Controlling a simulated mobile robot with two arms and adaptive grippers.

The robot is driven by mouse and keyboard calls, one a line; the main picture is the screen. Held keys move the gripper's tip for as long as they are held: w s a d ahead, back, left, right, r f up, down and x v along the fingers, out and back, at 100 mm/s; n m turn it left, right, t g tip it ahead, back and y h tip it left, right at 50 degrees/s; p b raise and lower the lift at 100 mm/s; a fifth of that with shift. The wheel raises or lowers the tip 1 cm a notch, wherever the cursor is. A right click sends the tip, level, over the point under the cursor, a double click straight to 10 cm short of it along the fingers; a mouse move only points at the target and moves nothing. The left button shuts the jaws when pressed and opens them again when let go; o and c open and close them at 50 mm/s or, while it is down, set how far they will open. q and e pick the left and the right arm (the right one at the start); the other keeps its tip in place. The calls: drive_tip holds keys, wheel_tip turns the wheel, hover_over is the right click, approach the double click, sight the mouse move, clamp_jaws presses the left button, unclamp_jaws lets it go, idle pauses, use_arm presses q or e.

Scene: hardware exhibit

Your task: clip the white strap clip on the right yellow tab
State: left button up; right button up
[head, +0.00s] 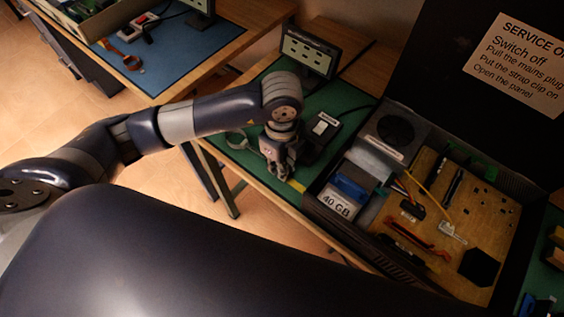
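My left gripper (283,170) points down over the green mat (240,158), close to its front edge. Its fingers are small and dark here, so I cannot tell whether they are open or shut, or hold anything. A yellow tab (297,185) shows at the mat's front edge, just right of and below the gripper. A second tab is not visible. A pale curved piece (237,140) lies left of the gripper; it may be part of the strap, but I cannot make out the white clip for certain. My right gripper is not in view.
An open computer case (345,228) with a drive labelled 40 GB (340,205) stands right of the gripper. A dark box with a white switch (320,128) and a small monitor (309,52) are behind. Another bench with a blue mat (180,55) is at upper left.

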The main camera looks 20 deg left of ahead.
use_arm(q)
drive_tip(key=shift+f, duration=0.35)
drive_tip(key=shift+f+b, duration=0.3)
drive_tip(key=shift+b, duration=0.1)
drive_tip(key=o, duration=0.8)
drive_tip(key=shift+o, duration=0.6)
drive_tip(key=shift+o, duration=1.1)
drive_tip(key=shift+r+p, duration=0.4)
drive_tip(key=shift+r, duration=0.15)
